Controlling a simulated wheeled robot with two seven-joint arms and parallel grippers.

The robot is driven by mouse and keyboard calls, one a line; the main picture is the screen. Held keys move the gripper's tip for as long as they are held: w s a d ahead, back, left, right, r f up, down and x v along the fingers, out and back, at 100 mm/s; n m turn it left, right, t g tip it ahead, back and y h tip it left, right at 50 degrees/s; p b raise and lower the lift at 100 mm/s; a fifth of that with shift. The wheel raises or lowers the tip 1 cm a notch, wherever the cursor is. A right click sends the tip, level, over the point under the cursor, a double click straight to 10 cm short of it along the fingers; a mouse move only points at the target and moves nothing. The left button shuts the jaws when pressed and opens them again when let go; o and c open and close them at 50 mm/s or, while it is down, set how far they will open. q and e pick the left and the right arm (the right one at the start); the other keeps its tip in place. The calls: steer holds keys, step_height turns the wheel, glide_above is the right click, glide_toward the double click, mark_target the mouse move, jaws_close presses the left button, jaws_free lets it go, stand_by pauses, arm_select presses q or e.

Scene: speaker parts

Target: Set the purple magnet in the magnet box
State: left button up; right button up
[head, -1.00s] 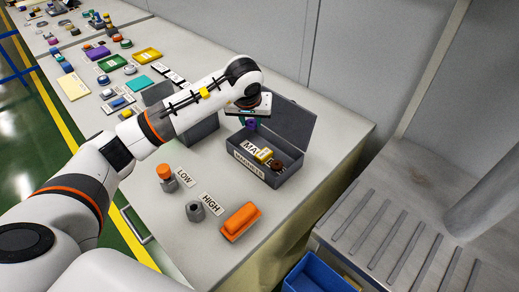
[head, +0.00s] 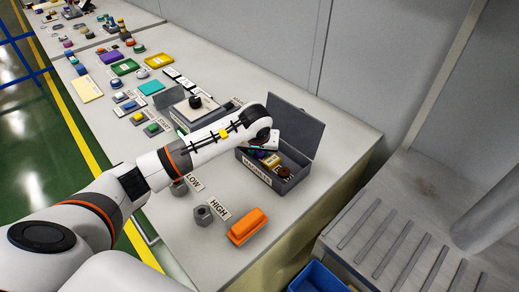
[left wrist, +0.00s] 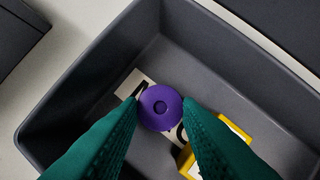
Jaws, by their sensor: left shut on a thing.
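My arm hides most of the gripper there. A yellow magnet (left wrist: 237,128) lies in the box to the right. A brown ring (head: 284,172) is also in it. My right gripper is not in view.
An orange block (head: 248,226) and a grey hex part (head: 203,214) lie in front of the box, by the LOW and HIGH labels. Another grey box with a black knob (head: 196,102) stands behind my arm. The raised lid (head: 296,130) bounds the back.

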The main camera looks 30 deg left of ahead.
arm_select(q)
steer(key=o, duration=0.8)
steer(key=shift+f, duration=0.1)
steer(key=shift+c, duration=0.2)
steer(key=shift+r, duration=0.2)
steer(key=v, duration=1.2)
